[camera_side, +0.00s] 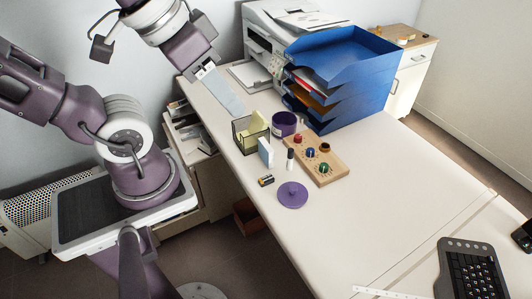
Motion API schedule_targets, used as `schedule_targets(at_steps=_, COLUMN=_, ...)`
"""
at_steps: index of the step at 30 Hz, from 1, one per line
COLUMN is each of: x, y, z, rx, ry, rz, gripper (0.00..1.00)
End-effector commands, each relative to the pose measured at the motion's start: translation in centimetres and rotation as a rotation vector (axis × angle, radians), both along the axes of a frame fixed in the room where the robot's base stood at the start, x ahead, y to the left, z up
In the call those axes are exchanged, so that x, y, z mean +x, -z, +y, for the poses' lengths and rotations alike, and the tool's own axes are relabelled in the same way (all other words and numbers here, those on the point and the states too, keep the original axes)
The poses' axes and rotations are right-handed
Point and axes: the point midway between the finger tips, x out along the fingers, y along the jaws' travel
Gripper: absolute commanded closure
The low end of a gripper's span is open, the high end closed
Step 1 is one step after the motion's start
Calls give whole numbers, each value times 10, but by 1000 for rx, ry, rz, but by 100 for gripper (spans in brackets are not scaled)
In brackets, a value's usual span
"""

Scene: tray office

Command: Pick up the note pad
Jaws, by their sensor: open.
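A yellow note pad (254,124) stands tilted in a dark mesh holder (248,144) near the desk's left edge. The holder's front wall partly covers it. My gripper (208,74) is up and to the left of the holder, above the far left part of the desk. It is open, and I see nothing held in it. A pale blue, flat strip (226,96) shows just below the gripper; I cannot tell whether it touches the fingers.
Close to the holder are a purple mug (283,125), a small white-and-blue box (265,153), a battery (266,181), a purple disc (293,195) and a wooden board (325,166) with coloured knobs. Blue trays (350,100) and a printer (262,45) stand behind.

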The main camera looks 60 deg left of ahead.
Motion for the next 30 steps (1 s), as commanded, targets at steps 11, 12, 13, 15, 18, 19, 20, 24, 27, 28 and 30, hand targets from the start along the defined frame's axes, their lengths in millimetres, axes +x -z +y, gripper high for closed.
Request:
schedule_targets(at_steps=11, x=197, y=124, z=56, rx=-390, ry=-784, rz=226, gripper=56)
schedule_targets(at_steps=12, x=208, y=153, z=75, rx=-392, ry=-899, rz=242, gripper=56)
schedule_targets(at_steps=13, x=213, y=177, z=90, rx=-386, ry=-984, rz=253, gripper=56)
schedule_targets(at_steps=15, x=215, y=228, z=123, rx=-355, ry=-1163, rz=271, gripper=56)
schedule_targets(at_steps=18, x=203, y=287, z=161, rx=-290, ry=-1356, rz=283, gripper=56)
schedule_targets(at_steps=19, x=198, y=299, z=169, rx=-273, ry=-1397, rz=284, gripper=56)
schedule_targets(at_steps=20, x=194, y=308, z=175, rx=-259, ry=-1426, rz=285, gripper=56)
schedule_targets(at_steps=24, x=185, y=330, z=188, rx=-225, ry=-1489, rz=285, gripper=56)
schedule_targets(at_steps=27, x=185, y=343, z=190, rx=-225, ry=-1491, rz=286, gripper=56)
schedule_targets(at_steps=28, x=185, y=347, z=192, rx=-225, ry=-1492, rz=286, gripper=56)
schedule_targets(at_steps=30, x=186, y=359, z=194, rx=-226, ry=-1491, rz=287, gripper=56)
